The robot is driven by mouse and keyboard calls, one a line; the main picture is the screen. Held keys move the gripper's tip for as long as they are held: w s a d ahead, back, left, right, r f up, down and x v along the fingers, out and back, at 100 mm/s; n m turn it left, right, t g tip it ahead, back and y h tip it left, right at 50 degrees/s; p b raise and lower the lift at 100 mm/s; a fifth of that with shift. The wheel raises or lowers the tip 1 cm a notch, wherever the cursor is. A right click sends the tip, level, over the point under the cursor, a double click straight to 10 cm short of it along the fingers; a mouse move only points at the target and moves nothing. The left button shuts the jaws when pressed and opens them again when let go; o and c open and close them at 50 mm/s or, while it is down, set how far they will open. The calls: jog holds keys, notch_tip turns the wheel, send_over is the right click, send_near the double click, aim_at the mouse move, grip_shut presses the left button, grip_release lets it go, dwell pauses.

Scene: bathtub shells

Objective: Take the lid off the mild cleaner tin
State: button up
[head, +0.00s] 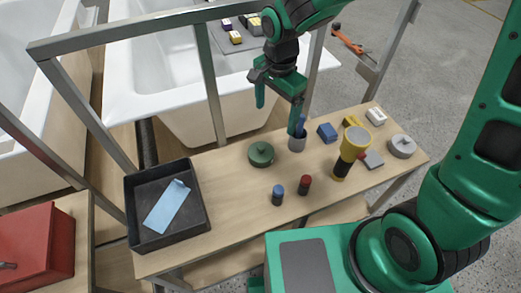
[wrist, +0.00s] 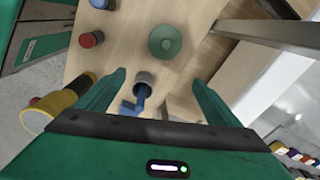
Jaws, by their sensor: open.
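A round dark green tin (head: 261,154) with a small knob on its lid stands on the wooden bench. It also shows in the wrist view (wrist: 165,41), with the lid on. A low round grey tin (head: 402,146) stands at the bench's right end. I can read no label, so I cannot tell which is the mild cleaner. My gripper (head: 279,106) is open and empty above the bench's far edge, beyond and slightly right of the green tin. In the wrist view its fingers (wrist: 157,82) are spread wide, with the green tin ahead of them.
A grey cup holding a blue-handled tool (head: 297,143) stands below my gripper. Blue-capped (head: 278,194) and red-capped (head: 304,185) jars and a yellow-black flashlight-like thing (head: 352,150) stand nearby. A black tray (head: 133,207) holds a blue sheet. A metal frame upright (head: 207,85) rises behind the bench.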

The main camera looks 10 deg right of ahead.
jog(key=m, duration=0.2)
send_over(261, 146)
notch_tip(261, 146, down, 2)
jog(key=shift+g, duration=0.3)
jog(key=shift+s+f, duration=0.1)
jog(key=shift+f, duration=5.55)
jog(key=c, duration=1.1)
